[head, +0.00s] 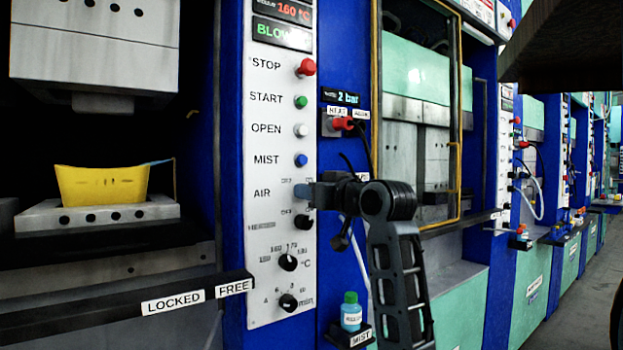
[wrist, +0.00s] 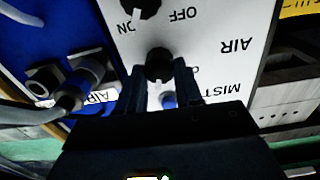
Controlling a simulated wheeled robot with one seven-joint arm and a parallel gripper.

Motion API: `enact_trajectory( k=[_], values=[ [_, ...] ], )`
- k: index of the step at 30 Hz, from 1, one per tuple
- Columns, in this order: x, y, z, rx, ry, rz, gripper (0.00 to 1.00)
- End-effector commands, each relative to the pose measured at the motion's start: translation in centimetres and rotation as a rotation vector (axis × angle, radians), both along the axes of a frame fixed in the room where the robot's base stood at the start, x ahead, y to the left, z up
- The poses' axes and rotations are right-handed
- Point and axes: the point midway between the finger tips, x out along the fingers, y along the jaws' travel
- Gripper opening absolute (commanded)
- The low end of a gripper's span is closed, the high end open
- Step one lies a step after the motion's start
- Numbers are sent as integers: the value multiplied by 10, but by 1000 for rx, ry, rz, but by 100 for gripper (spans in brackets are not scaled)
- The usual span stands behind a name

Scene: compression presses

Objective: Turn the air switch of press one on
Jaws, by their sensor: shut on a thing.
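The control panel (head: 262,120) of the near press carries STOP, START, OPEN, MIST and AIR labels. My gripper (head: 302,191) is at the AIR row, just below the blue MIST button (head: 301,160), and hides the air switch in the head view. In the wrist view, which is upside down, the black air switch (wrist: 158,64) sits between the two fingertips of my gripper (wrist: 160,70). The fingers are shut on it. I cannot tell which way the switch points. The blue button shows between the fingers (wrist: 168,100).
A second black knob (wrist: 141,8) marked ON and OFF is close by; it also shows below my gripper (head: 303,221). Red and black hose connectors (head: 343,123) are to the right. A small bottle (head: 351,311) stands below. A yellow piece (head: 102,185) lies in the press.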

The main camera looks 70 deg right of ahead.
Motion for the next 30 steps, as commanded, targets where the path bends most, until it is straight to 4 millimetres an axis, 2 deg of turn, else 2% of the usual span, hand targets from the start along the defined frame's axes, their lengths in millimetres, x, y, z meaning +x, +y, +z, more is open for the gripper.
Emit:
enact_trajectory(
  k=[12, 30],
  values=[
    [0, 0, 0, 184, -109, 1, 4],
    [-1, -1, -1, 215, -131, 0, 4]
  ],
)
